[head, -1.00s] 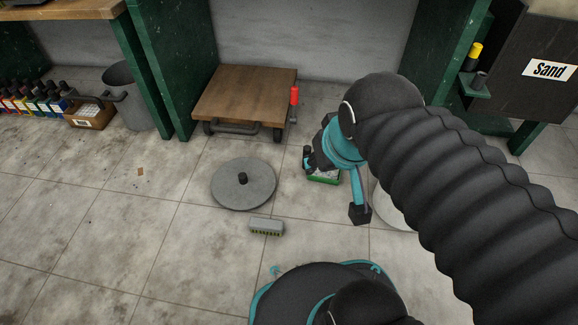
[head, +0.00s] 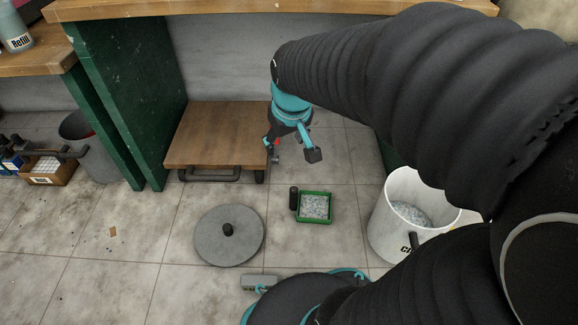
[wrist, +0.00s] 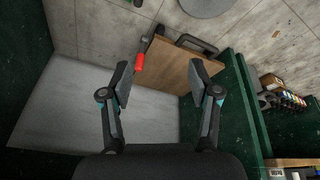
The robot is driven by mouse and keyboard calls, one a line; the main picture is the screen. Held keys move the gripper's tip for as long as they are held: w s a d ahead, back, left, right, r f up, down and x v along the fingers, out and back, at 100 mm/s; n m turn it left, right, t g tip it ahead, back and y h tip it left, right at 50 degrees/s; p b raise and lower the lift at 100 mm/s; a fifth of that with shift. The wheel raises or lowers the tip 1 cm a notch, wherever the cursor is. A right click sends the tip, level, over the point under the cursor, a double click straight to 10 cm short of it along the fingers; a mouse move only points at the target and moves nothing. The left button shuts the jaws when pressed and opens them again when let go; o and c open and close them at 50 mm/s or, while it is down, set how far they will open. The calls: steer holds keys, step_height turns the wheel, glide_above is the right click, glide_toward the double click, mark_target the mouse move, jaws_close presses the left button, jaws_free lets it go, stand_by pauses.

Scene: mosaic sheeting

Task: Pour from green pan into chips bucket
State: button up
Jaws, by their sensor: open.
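The green pan (head: 329,210) sits upright on the tiled floor, holding pale grey chips, with a dark handle at its left. The white chips bucket (head: 380,226) stands to its right, with pale chips inside and its label partly hidden by my arm. My gripper (head: 292,156) is open and empty, above and behind the pan, near the right side of the wooden cart. The wrist view shows my gripper's spread fingers (wrist: 162,84) with nothing held between them. The pan and bucket are not in the wrist view.
The low wooden cart (head: 215,130) stands at the back; a red-topped object (wrist: 140,63) is beside it. A round grey lid (head: 229,246) and a grey block (head: 256,282) lie on the floor. Green bench panels (head: 125,105) flank the cart. Floor at left is mostly clear.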

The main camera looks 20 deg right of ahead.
steer(key=w+d+f+g, duration=0.1)
steer(key=w+d+f, duration=0.1)
steer(key=w+f, duration=0.4)
steer(key=n+g+p, duration=0.2)
steer(key=g+p, duration=0.1)
glide_above(294, 189)
step_height(294, 189, down, 23)
steer(key=f, duration=0.5)
steer(key=f+b, duration=0.1)
steer(key=f, duration=0.2)
steer(key=shift+s+d+f, duration=0.1)
steer(key=shift+s+d, duration=0.1)
steer(key=shift+s, duration=0.05)
steer(key=shift+w+a+f+b, duration=0.15)
steer(key=shift+f+b, duration=0.15)
steer(key=shift+f, duration=1.2)
steer(key=shift+w+a+f+b, duration=0.1)
steer(key=shift+f+b, duration=0.15)
steer(key=shift+f, duration=1.2)
jaws_close()
